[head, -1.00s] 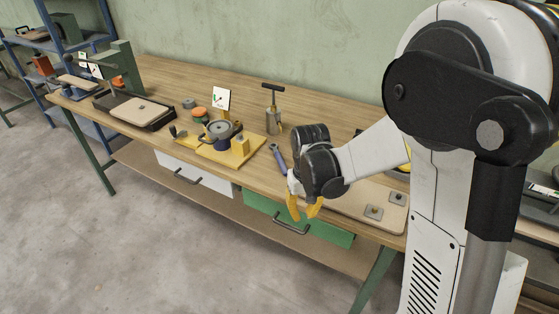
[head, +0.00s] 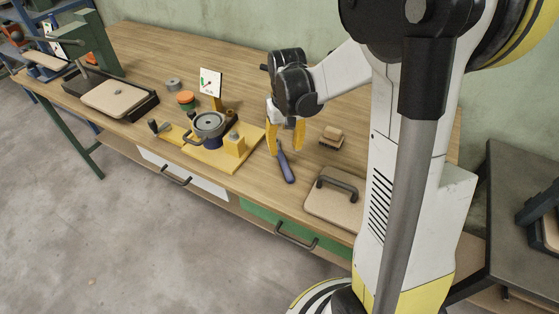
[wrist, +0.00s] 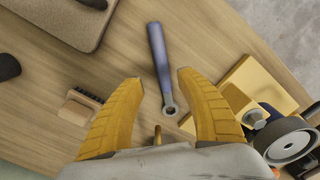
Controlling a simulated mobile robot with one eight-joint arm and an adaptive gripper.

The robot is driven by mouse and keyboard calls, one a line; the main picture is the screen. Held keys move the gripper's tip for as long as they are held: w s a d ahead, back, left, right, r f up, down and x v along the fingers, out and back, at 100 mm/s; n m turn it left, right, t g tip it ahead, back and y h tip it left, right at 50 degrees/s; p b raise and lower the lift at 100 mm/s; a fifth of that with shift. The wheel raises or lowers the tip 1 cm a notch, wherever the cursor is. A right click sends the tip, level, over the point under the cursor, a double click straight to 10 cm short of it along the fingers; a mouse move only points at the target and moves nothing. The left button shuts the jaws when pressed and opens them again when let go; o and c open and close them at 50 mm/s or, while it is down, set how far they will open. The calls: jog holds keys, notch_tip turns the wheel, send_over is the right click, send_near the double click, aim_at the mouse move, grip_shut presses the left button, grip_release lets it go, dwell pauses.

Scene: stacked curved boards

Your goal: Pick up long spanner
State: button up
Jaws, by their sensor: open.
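The long spanner (head: 286,164) has a blue handle and lies on the wooden workbench (head: 160,52), in front of my gripper in the head view. In the wrist view the spanner (wrist: 158,58) runs from the top middle down to its grey ring end, which lies between the two yellow fingertips. My gripper (head: 286,145) is open and empty, above the ring end; it also shows in the wrist view (wrist: 158,78). In the head view a finger partly hides the spanner's far end.
A yellow fixture plate (head: 250,135) with a round grey part (head: 210,124) stands left of the spanner. A brush (head: 332,137) and a beige board with a black handle (head: 336,203) lie to the right. Bare bench top surrounds the spanner's handle.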

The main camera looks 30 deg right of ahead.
aim_at(283, 159)
jog(key=f+b, duration=0.1)
jog(key=f, duration=0.1)
jog(key=f+b, duration=0.1)
jog(key=f, duration=0.1)
jog(key=f+b, duration=0.1)
jog(key=f, duration=0.1)
jog(key=shift+w+a, duration=0.2)
jog(key=shift+w, duration=0.2)
jog(key=shift+c, duration=0.6)
grip_shut()
